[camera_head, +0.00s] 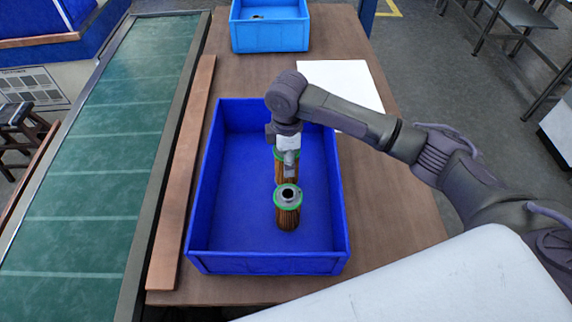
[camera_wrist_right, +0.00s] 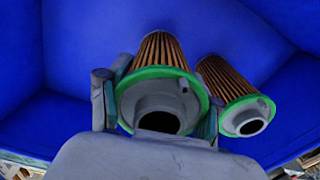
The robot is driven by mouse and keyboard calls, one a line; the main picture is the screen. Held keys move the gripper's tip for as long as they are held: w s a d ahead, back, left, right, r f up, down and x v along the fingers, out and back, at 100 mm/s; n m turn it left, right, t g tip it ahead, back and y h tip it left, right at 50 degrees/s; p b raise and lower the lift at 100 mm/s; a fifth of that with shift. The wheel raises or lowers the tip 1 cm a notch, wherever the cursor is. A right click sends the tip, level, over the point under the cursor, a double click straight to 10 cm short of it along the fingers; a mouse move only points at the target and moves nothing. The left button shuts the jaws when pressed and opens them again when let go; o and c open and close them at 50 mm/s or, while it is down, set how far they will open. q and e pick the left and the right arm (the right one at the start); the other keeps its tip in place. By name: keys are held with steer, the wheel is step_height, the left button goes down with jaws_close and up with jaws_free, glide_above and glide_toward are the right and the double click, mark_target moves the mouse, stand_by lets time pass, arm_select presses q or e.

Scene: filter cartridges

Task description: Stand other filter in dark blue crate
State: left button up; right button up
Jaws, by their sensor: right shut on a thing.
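The dark blue crate (camera_head: 230,262) stands on the brown table. One filter (camera_head: 288,216), with brown pleats, a green rim and a grey collar around a dark hole, stands upright in it. It also shows at the right in the right wrist view (camera_wrist_right: 228,80). My right gripper (camera_head: 289,162) reaches down into the crate, shut on the other filter (camera_head: 284,179) of the same kind. In the right wrist view this filter (camera_wrist_right: 158,54) sits between the two fingers. It is upright just behind the standing one; I cannot tell whether its base touches the floor. My left gripper is out of view.
A light blue crate (camera_head: 270,35) stands at the far end of the table (camera_head: 400,210). A white sheet (camera_head: 345,85) lies behind the dark blue crate, partly under my arm. A wooden strip (camera_head: 185,175) and a green conveyor (camera_head: 115,140) run along the left. The crate floor is free on both sides of the filters.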

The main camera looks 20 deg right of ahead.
steer(key=shift+f, duration=1.55)
steer(key=shift+f, duration=0.1)
steer(key=o, duration=1.2)
step_height(320, 180, up, 12)
steer(key=shift+r+b, duration=0.15)
steer(key=shift+b, duration=0.75)
